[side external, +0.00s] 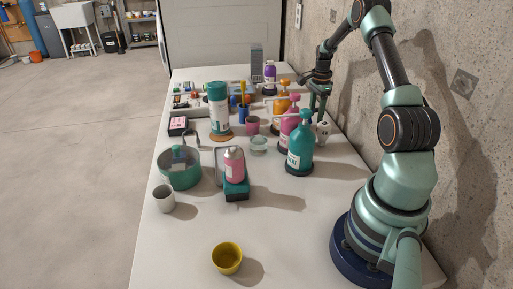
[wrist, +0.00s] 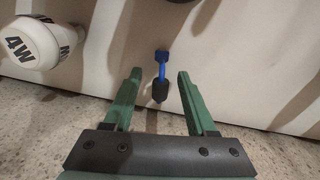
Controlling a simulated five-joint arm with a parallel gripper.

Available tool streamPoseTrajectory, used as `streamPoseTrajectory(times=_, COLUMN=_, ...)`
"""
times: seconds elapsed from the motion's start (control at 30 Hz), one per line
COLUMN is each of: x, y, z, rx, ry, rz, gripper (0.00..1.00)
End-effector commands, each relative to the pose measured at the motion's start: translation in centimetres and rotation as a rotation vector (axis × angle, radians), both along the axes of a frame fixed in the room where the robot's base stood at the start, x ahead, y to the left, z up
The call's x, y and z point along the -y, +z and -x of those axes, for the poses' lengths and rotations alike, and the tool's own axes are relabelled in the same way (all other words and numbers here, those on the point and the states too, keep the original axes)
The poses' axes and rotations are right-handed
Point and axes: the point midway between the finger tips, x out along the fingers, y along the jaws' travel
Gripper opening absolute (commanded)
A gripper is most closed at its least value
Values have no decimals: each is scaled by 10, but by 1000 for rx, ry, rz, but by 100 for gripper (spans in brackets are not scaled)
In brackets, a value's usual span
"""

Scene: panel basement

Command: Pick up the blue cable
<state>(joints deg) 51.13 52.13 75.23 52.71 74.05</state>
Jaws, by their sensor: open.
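A short blue cable (wrist: 162,68) with a dark end lies on the white table near its edge in the wrist view. It shows between and slightly beyond the fingertips of my gripper (wrist: 160,74), which is open and empty. I see no contact between the fingers and the cable. In the side view my gripper (side external: 317,101) is at the right edge of the table, beyond the pump bottles. I cannot make out the cable there.
A white bulb marked 4W (wrist: 29,42) lies left of my gripper. Teal (side external: 300,148), pink (side external: 289,121) and orange (side external: 281,108) pump bottles stand close by. A concrete wall (side external: 440,85) runs along the right. The front of the table is mostly clear around a yellow cup (side external: 227,258).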

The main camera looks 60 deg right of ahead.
Motion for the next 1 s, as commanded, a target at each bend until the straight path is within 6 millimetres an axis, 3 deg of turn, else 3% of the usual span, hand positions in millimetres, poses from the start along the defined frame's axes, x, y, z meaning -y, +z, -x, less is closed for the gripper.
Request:
streamPoseTrajectory(times=0.13, x=0, y=-14, z=0, rx=-1, ry=0, rz=-1, gripper=57)
streamPoseTrajectory(times=0.37, x=0, y=-16, z=0, rx=1, ry=0, rz=1, gripper=57)
streamPoseTrajectory(times=0.4, x=0, y=-16, z=0, rx=1, ry=0, rz=1, gripper=53)
streamPoseTrajectory(times=0.53, x=0, y=-15, z=0, rx=1, ry=0, rz=1, gripper=3)
streamPoseTrajectory(times=0.57, x=0, y=-15, z=0, rx=1, ry=0, rz=1, gripper=0)
streamPoseTrajectory(times=1.0, x=1, y=-10, z=0, rx=2, ry=0, rz=3, gripper=0)
